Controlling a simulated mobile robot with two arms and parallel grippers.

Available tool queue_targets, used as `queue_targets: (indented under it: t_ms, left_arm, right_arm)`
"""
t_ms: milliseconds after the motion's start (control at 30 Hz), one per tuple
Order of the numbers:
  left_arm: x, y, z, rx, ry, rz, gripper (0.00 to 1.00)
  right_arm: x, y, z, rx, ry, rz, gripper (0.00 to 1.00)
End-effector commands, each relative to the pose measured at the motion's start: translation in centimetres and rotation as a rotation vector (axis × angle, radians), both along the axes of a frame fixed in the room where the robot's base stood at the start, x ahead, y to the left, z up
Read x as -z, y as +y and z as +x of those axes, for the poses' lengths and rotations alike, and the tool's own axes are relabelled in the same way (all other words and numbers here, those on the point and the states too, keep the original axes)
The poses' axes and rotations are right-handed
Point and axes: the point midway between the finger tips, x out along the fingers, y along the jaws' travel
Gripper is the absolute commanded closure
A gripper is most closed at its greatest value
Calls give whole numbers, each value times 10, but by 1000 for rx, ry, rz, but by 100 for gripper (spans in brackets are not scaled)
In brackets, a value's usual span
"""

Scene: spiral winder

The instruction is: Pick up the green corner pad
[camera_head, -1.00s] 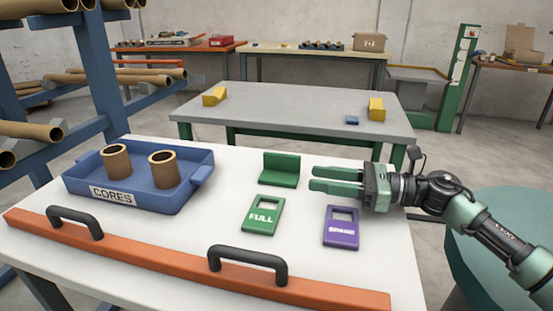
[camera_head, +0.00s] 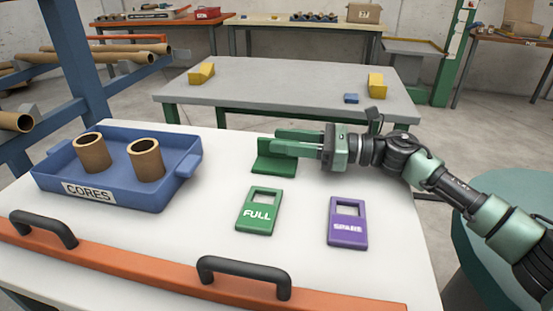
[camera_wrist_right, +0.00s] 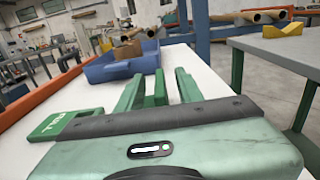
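The green corner pad (camera_head: 272,165) is an L-shaped block on the white table, with its upright wall at the back. My right gripper (camera_head: 290,141) comes in from the right at the height of the pad's upper part. Its two green fingers are apart, and the tips overlap the upright wall in the head view. In the right wrist view, the pad (camera_wrist_right: 158,88) shows between the spread fingers (camera_wrist_right: 160,92); I cannot tell whether they touch it. The pad still rests on the table. My left gripper is out of view.
A green FULL tag (camera_head: 257,212) and a purple SPARE tag (camera_head: 347,223) lie in front of the pad. A blue CORES tray (camera_head: 125,191) with two brown cores stands at left. An orange bar (camera_head: 140,272) with black handles crosses the front edge. A grey table (camera_head: 290,85) stands behind.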

Motion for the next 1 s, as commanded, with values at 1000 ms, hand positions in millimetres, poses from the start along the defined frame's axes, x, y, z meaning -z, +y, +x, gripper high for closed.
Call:
queue_targets:
  t_ms: [1000]
  left_arm:
    - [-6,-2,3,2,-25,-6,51]
  right_arm:
    - [-6,17,3,0,0,1,100]
